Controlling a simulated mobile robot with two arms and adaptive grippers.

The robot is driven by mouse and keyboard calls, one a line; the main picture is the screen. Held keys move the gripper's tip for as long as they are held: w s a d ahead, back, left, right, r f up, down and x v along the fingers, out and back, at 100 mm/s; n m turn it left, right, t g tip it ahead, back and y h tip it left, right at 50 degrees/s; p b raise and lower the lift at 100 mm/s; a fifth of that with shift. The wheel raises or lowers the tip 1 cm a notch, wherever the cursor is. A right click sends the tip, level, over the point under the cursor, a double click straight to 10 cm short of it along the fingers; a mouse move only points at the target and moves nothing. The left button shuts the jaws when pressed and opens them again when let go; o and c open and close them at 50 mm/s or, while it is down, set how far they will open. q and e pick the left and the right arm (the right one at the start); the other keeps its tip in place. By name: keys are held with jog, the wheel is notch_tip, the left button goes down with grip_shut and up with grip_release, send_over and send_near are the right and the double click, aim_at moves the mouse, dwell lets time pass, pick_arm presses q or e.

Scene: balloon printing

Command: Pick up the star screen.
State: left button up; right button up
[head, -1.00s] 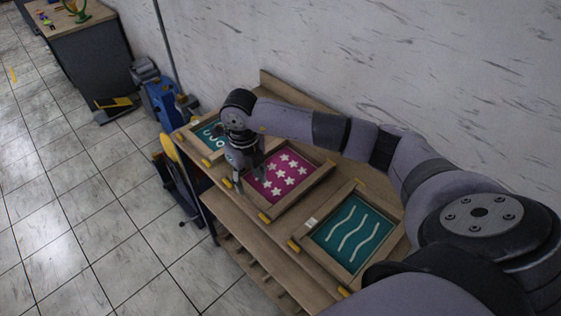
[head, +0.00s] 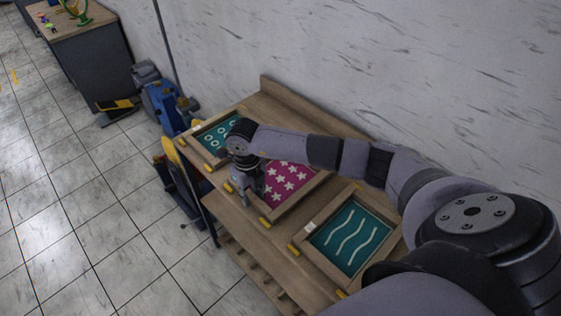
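The star screen is a wooden frame with a magenta panel and white stars (head: 290,179). It lies in the middle of the wooden table, between two teal screens. My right gripper (head: 243,197) is low over the left front part of the star screen's frame, near its yellow handles. The gripper and wrist hide the left end of the screen. The fingers are small and dark, and I cannot tell whether they are open or closed, or touching the frame. My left gripper is out of view.
A teal screen with circles (head: 217,137) lies at the table's far left end. A teal screen with wavy lines (head: 350,238) lies on the right. The wooden table (head: 265,240) stands against a marble wall. Blue equipment (head: 165,105) stands beyond it.

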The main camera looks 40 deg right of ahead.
grip_shut()
jog(key=shift+r, duration=0.1)
dwell(0.3)
